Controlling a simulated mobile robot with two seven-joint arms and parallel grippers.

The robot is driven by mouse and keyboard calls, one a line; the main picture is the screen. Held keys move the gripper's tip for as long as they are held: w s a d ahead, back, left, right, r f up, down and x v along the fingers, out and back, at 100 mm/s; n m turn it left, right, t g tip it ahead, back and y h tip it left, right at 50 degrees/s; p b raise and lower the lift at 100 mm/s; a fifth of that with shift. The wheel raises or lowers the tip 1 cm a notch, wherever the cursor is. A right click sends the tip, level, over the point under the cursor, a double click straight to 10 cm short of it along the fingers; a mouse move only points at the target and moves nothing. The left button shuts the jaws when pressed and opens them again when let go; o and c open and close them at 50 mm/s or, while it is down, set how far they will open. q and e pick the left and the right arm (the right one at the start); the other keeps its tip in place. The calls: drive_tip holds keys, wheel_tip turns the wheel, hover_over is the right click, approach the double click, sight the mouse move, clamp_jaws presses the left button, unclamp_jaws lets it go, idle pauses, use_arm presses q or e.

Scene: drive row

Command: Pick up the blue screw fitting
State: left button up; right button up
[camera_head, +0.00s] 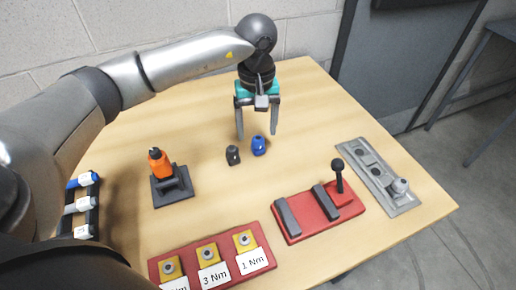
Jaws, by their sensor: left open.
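The blue screw fitting (259,146) stands on the wooden table near its middle. A dark grey fitting (232,155) stands just to its left, with a small gap between them. My left gripper (257,134) points down with its two fingers apart, close above and behind the blue fitting. One finger is to the left of the blue fitting and the other to its right. Nothing shows between the fingers, and I cannot tell whether they reach the fitting's height. My right gripper is not in view.
An orange tool (159,163) sits in a dark holder at left. A red torque tray (262,262) is at the front. A red fixture (323,217) with a black knob and a grey plate (367,172) are at right. A rack (94,207) stands far left.

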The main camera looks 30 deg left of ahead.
sight(258, 138)
use_arm(q)
drive_tip(key=f, duration=0.5)
drive_tip(key=shift+w+f+b, duration=0.15)
drive_tip(key=shift+w+b, duration=0.05)
drive_tip(key=shift+b, duration=0.2)
clamp_jaws()
